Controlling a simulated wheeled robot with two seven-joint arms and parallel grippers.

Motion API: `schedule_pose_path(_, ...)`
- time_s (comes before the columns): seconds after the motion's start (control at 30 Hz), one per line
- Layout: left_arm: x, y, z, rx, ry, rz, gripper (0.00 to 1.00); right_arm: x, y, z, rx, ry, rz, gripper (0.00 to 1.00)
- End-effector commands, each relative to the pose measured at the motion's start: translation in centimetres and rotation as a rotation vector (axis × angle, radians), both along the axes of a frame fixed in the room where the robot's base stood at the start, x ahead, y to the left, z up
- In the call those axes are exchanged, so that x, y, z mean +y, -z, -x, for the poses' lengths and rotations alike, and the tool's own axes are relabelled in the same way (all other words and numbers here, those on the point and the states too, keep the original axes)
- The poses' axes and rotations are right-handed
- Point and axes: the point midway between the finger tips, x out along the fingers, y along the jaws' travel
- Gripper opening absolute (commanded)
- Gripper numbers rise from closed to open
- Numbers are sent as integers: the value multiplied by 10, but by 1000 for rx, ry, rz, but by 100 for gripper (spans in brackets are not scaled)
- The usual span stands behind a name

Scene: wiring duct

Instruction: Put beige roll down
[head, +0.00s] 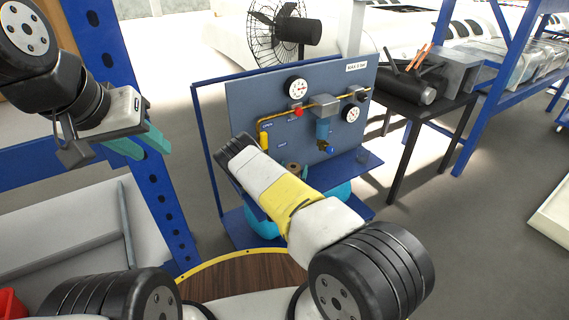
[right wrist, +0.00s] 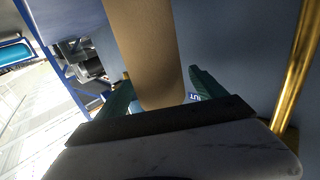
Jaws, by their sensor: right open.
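The beige roll (right wrist: 150,50) is a long tan cylinder in the right wrist view. It stands between the two green fingers of my right gripper (right wrist: 163,92), which is open around it. I cannot tell whether a finger touches it. In the head view my right arm hides most of that gripper, and a small brown round end (head: 291,166) shows beside the arm. I cannot tell whether this is the roll. My left gripper (head: 150,150) is at the left of the head view, with its teal fingers apart and empty.
A blue-grey panel (head: 240,100) with gauges and yellow pipe stands behind my right arm, above a blue shelf (head: 358,172). A yellow pipe (right wrist: 298,65) is close at the right in the right wrist view. A blue post (head: 150,190) stands near my left gripper.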

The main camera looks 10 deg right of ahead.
Motion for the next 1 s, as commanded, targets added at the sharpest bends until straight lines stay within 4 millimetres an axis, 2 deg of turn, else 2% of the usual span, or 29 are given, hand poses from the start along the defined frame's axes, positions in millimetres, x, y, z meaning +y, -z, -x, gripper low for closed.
schedule_pose_path(0.1,0,0,0,0,0,0,36,-7,0,-15,-2,0,0,80)
schedule_pose_path(0.2,0,0,0,0,0,0,36,-10,0,-21,0,0,-1,80)
schedule_pose_path(0.43,0,0,0,0,0,0,36,-10,0,-22,0,0,0,80)
schedule_pose_path(0.8,0,0,0,0,0,0,36,-10,0,-22,0,0,0,7)
schedule_pose_path(1.0,0,0,0,0,0,0,36,-10,-1,-22,0,0,0,7)
